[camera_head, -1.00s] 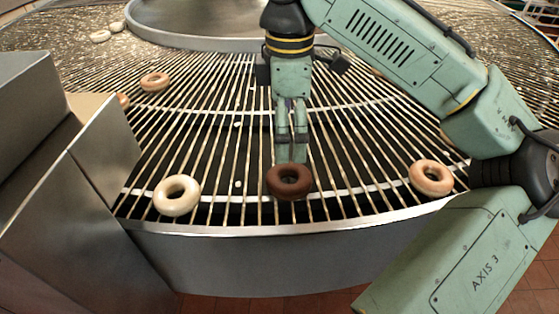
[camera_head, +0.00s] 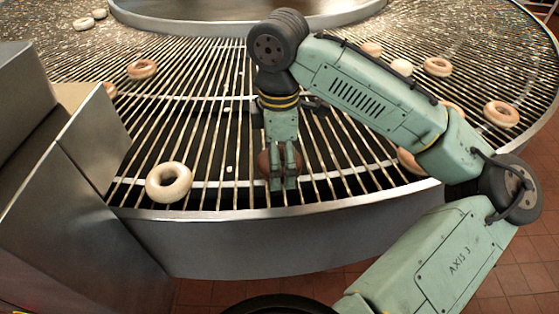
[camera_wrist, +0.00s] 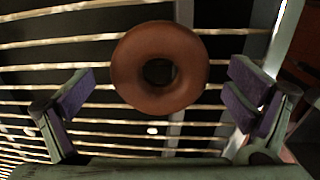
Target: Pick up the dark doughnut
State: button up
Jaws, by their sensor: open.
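The dark doughnut (camera_head: 265,164) lies on the wire rack near its front edge, mostly hidden behind my gripper's fingers in the head view. In the wrist view the whole brown ring (camera_wrist: 130,70) shows lying flat, its hole facing the camera. My gripper (camera_head: 283,184) points down over it with the fingers open. In the wrist view the purple-padded fingertips (camera_wrist: 160,97) stand wide apart to the left and right of the doughnut, with a gap on each side and nothing held. I cannot tell the exact height of the fingertips above the rack.
A pale doughnut (camera_head: 169,183) lies on the rack to the left. A tan doughnut (camera_head: 410,160) is partly hidden behind my arm at the right. Another tan doughnut (camera_head: 142,69) lies further back. A metal housing (camera_head: 95,150) stands at the left edge.

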jog(key=shift+c, duration=0.4)
jog(key=c, duration=1.2)
